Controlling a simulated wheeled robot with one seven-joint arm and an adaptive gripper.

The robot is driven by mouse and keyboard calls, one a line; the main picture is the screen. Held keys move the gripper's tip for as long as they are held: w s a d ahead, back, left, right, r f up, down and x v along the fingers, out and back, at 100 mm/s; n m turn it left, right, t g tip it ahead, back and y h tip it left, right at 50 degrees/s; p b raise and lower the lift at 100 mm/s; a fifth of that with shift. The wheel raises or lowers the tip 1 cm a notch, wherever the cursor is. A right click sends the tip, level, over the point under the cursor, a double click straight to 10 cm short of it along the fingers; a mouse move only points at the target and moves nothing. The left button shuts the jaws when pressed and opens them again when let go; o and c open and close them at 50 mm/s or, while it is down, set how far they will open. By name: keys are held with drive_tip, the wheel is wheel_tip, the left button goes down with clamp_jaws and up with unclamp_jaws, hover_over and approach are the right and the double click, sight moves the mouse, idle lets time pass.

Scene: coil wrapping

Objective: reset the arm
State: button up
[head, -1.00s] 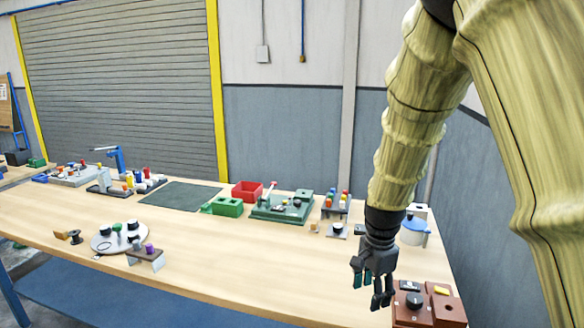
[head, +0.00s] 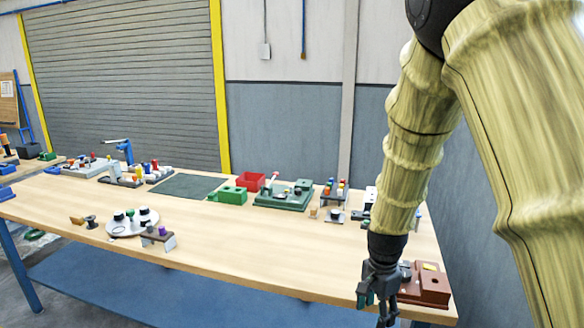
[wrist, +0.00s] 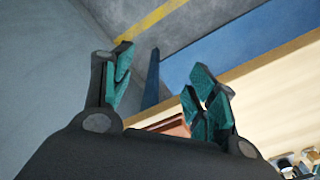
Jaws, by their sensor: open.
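My gripper (head: 377,305) hangs pointing down at the front right of the workbench (head: 240,250), in front of the brown box (head: 432,287) in the head view. It is open and holds nothing. In the wrist view its teal-padded fingers (wrist: 160,90) stand apart, with the floor, the blue lower shelf and the bench edge beyond them. My arm reaches down from the top right and covers part of the bench's right end.
On the bench are a green block (head: 233,195), a red bin (head: 250,181), a dark green fixture (head: 283,196), a round white plate (head: 132,222) with parts, and a dark mat (head: 188,185). The bench's front middle is clear.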

drive_tip(key=s+d+f+n, duration=0.2)
drive_tip(key=s+f+n, duration=0.1)
drive_tip(key=s+f, duration=0.65)
drive_tip(key=s+d+f+n, duration=0.1)
drive_tip(key=s+f+n, duration=0.35)
drive_tip(key=f, duration=0.85)
drive_tip(key=s+f+n, duration=0.2)
drive_tip(key=s+f, duration=0.3)
drive_tip(key=s, duration=0.5)
drive_tip(key=s+f+n, duration=0.3)
drive_tip(key=s+f, duration=0.2)
drive_tip(key=s, duration=0.5)
drive_tip(key=shift+s+a+f, duration=0.15)
drive_tip(key=shift+s+a, duration=0.15)
drive_tip(key=shift+a, duration=0.05)
